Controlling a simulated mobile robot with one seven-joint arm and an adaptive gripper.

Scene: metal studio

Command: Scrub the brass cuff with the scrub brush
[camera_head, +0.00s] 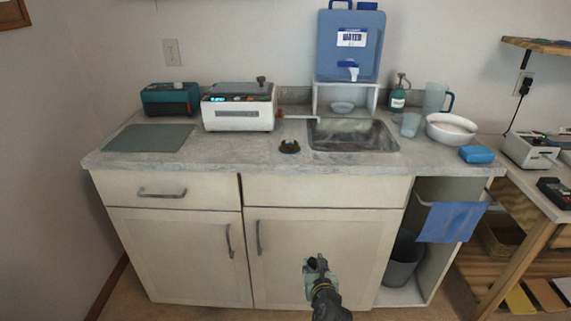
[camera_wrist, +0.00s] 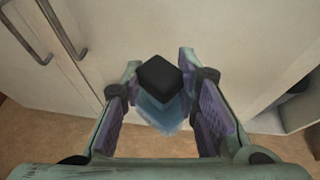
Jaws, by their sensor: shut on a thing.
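The brass cuff (camera_head: 289,147) is a small, dark, brassy open ring lying on the counter, just left of the sink. My gripper (camera_head: 318,267) is low in front of the right cabinet door, well below and apart from the cuff. In the wrist view, my gripper (camera_wrist: 160,108) is shut on the scrub brush, with a finger on each side. The brush shows a black blocky end (camera_wrist: 158,74) and a blue, blurred part below it. In the head view the brush is small and mostly hidden by the gripper.
The grey counter (camera_head: 240,155) has its front edge above my gripper. A white machine (camera_head: 238,108) stands behind the cuff, and a sink (camera_head: 352,135) is right of it. A grey mat (camera_head: 148,138) lies left. A blue cloth (camera_head: 452,221) hangs at right.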

